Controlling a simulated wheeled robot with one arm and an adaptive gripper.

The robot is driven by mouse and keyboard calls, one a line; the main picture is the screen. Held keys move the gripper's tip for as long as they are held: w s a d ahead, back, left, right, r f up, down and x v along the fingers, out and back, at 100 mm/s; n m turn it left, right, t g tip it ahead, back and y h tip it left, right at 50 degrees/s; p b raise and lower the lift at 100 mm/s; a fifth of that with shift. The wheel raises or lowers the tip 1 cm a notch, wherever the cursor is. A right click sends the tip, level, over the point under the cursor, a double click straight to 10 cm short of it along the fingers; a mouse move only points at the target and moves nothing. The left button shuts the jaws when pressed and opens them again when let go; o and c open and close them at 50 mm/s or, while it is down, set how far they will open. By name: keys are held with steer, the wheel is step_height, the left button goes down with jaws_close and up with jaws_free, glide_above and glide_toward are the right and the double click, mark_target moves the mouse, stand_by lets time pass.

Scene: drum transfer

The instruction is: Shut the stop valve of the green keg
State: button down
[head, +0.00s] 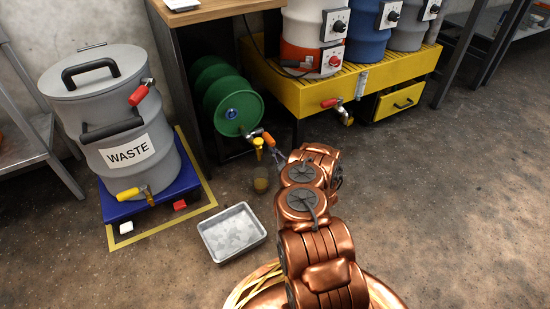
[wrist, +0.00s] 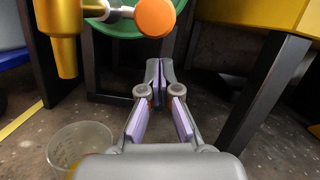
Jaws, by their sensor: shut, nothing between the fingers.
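The green keg (head: 228,108) lies on its side in a dark stand under the bench; part of its end shows in the wrist view (wrist: 125,27). Its stop valve has an orange handle (head: 268,138) on a metal stem, sticking out to the right above a yellow-brass spout (head: 258,147). In the wrist view the handle end (wrist: 155,17) is round, with the brass spout (wrist: 65,40) at its left. My gripper (head: 279,156) is shut and empty, its fingertips (wrist: 161,78) below the handle and apart from it. A clear beaker (wrist: 80,145) with yellowish contents stands on the floor below.
A grey WASTE drum (head: 105,105) stands on a blue base at the left. A metal tray (head: 233,255) lies on the floor in front. A yellow drum stand (head: 300,95) with its own red-handled valve (head: 332,103) is at the right. Dark stand legs (wrist: 262,95) flank the keg.

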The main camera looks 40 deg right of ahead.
steer(key=shift+a+r, duration=0.2)
steer(key=shift+r, duration=0.8)
